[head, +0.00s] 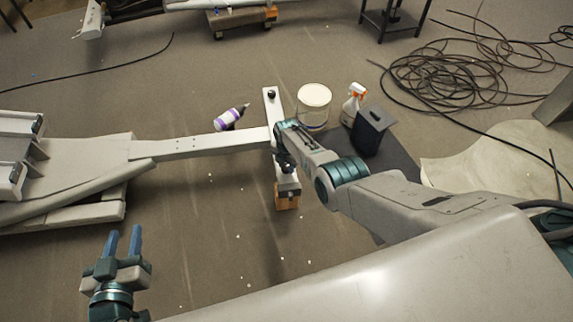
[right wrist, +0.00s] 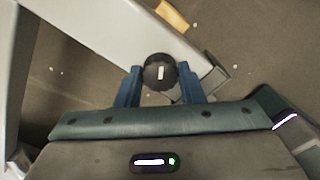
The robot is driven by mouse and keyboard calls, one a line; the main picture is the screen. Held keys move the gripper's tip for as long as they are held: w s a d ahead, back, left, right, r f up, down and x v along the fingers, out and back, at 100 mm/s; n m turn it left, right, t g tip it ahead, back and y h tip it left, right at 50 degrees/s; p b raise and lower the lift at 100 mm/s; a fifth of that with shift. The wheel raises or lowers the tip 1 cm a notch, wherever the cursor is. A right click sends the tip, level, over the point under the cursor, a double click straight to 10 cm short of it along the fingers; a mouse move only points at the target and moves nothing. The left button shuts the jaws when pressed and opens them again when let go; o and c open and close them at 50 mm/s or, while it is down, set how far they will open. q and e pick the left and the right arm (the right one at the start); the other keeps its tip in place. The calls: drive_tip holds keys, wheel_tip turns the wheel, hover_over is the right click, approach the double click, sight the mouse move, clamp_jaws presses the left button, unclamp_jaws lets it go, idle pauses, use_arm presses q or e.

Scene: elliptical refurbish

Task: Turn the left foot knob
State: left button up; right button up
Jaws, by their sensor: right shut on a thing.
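A round black knob (right wrist: 160,73) with a white mark on its face sits near the end of a light grey foot bar (right wrist: 100,32). In the right wrist view my right gripper (right wrist: 160,75) has a blue finger on each side of it and is shut on it. In the head view my right gripper (head: 284,166) is at the near part of the foot bar (head: 269,112) and hides this knob. Another dark knob (head: 271,94) shows at the bar's far end. My left gripper (head: 123,242) is open and empty over the floor at lower left.
A long grey beam (head: 200,146) joins the foot bar to the machine frame at left. A wooden block (head: 287,202) is under the bar's near end.

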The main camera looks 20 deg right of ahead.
sight(286, 166)
drive_tip(key=shift+a, duration=0.1)
drive_tip(key=o, duration=1)
use_arm(q)
drive_tip(key=s+d+f+g+p, duration=0.1)
drive_tip(key=s+f+g+p, duration=0.1)
drive_tip(key=s+f+g, duration=0.45)
use_arm(e)
wheel_tip(286, 166, up, 3)
drive_tip(key=shift+f, duration=0.1)
use_arm(q)
drive_tip(key=shift+s+a+r+m+g+y+p, duration=0.15)
drive_tip(key=shift+s+a+r+g+y+p, duration=0.15)
drive_tip(key=shift+s+a+g+p, duration=0.35)
drive_tip(key=shift+s+a+r+m+g+y+p, duration=0.25)
drive_tip(key=shift+r+g+p, duration=0.2)
drive_tip(key=shift+p, duration=0.45)
drive_tip(key=shift+s+a+r+m+g+y+p, duration=0.15)
drive_tip(key=shift+s+a+r+g+p, duration=0.2)
drive_tip(key=shift+a+g+p, duration=0.3)
use_arm(e)
wheel_tip(286, 166, up, 8)
use_arm(q)
drive_tip(key=shift+d, duration=0.15)
use_arm(e)
drive_tip(key=shift+s+f, duration=0.1)
